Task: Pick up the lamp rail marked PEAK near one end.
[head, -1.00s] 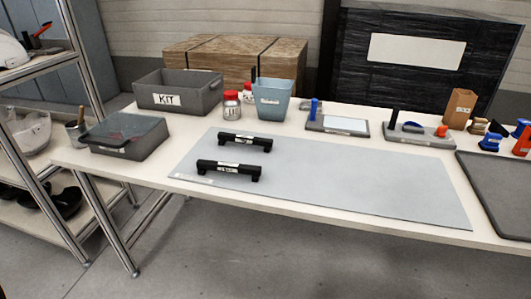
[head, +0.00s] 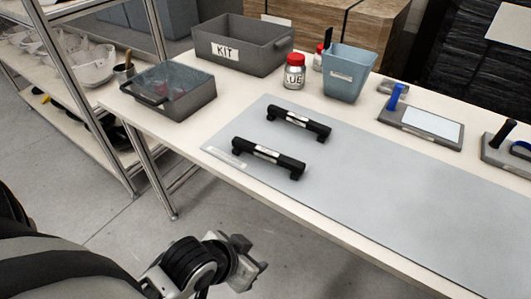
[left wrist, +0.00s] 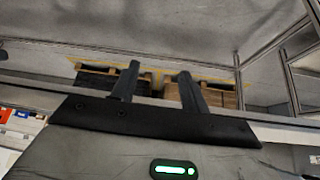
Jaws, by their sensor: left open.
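Two black lamp rails lie on the grey mat (head: 390,210) in the head view. The far rail (head: 298,121) and the near rail (head: 268,157) each carry a white label in the middle. The lettering is too small to read, so I cannot tell which says PEAK. My left gripper (head: 252,272) is below and in front of the table, well apart from both rails. In the left wrist view its two fingers (left wrist: 155,88) stand apart with nothing between them. My right gripper is not in view.
A KIT bin (head: 240,45), a lidded grey box (head: 172,92), a red-capped jar (head: 294,72) and a blue bin (head: 347,74) stand behind and left of the rails. A metal shelf rack (head: 85,85) is at left. The mat's right part is clear.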

